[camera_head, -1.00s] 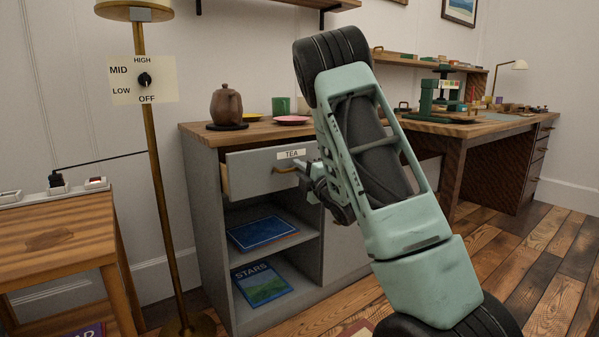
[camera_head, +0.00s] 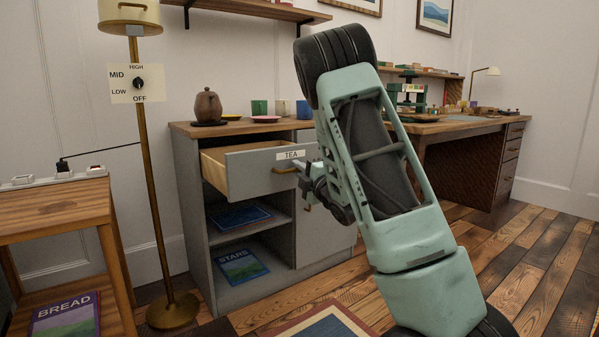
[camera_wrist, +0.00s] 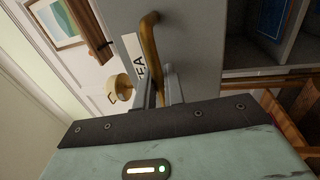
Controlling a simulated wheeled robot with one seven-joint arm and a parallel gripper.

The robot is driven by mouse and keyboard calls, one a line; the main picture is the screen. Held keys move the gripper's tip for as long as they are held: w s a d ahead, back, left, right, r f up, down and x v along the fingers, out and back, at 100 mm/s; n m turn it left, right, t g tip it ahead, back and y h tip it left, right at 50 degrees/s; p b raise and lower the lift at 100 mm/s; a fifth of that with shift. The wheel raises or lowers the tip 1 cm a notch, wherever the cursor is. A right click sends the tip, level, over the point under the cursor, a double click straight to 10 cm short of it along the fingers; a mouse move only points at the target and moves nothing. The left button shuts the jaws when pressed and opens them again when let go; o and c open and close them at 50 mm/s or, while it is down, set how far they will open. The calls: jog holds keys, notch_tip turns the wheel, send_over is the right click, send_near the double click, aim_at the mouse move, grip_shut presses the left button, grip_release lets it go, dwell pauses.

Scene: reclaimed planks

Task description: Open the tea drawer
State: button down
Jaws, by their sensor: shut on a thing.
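The tea drawer (camera_head: 248,173) is a grey-fronted drawer with pale wooden sides and a white TEA label. It stands pulled partway out of the grey cabinet (camera_head: 195,230), and its left side wall shows. My gripper (camera_head: 298,172) is at the brass handle (camera_head: 285,170) on the drawer front. In the wrist view the handle (camera_wrist: 149,50) is a curved brass bar, and my gripper (camera_wrist: 165,90) is shut on it. The TEA label (camera_wrist: 135,60) is beside it. The drawer's contents are hidden in both views.
On the cabinet top stand a brown teapot (camera_head: 207,106), a green cup (camera_head: 259,107) and a pink plate (camera_head: 265,119). A brass floor lamp (camera_head: 157,200) stands left of the cabinet, near a wooden side table (camera_head: 60,210). A rug (camera_head: 328,325) lies on the floor in front.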

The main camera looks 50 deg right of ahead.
jog(key=c, duration=1.7)
grip_release()
jog(key=b+v, duration=1.5)
jog(key=v, duration=0.2)
jog(key=shift+s+f, duration=0.15)
jog(key=shift+s, duration=0.05)
jog(key=shift+w, duration=0.1)
